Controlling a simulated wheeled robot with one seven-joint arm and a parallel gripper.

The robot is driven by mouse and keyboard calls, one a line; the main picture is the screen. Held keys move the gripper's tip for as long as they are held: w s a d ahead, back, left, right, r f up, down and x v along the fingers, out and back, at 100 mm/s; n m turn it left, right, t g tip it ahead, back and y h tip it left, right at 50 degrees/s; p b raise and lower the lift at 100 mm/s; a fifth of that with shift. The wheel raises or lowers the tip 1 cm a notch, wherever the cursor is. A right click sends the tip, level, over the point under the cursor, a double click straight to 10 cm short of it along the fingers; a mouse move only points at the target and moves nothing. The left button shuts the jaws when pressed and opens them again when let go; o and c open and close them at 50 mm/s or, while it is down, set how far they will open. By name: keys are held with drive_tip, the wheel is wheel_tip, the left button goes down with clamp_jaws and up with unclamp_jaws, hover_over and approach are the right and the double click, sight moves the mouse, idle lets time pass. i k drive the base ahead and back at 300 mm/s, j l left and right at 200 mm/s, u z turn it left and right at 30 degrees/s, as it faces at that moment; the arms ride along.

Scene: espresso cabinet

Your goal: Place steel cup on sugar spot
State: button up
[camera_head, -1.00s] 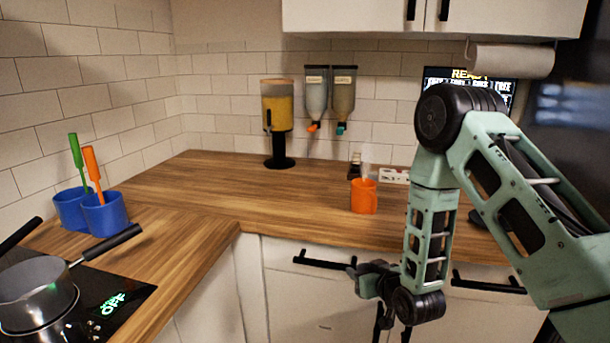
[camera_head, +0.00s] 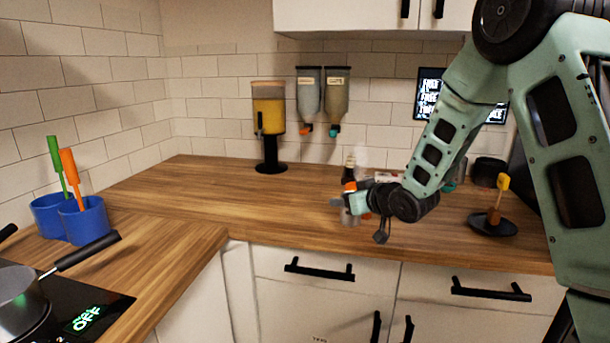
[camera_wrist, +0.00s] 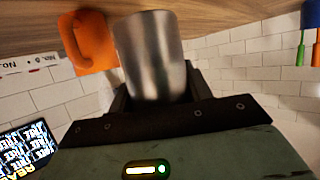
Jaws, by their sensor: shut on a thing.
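The steel cup (camera_wrist: 150,55) is a plain metal cylinder held between my gripper's jaws in the wrist view. In the head view my gripper (camera_head: 352,203) is over the counter's front part, and the steel cup (camera_head: 349,217) shows small under it. I cannot tell if the cup touches the counter. Two wall dispensers, left (camera_head: 308,97) and right (camera_head: 336,98), hang behind with labels too small to read. No marked sugar spot is distinguishable in these frames.
An orange cup (camera_wrist: 92,42) stands close beside the steel cup; my gripper mostly hides it in the head view. A yellow-filled dispenser (camera_head: 269,120) stands at the back. A black dish with a brush (camera_head: 491,222) is right.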

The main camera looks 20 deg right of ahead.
sight(308, 174)
drive_tip(key=i, duration=1.3)
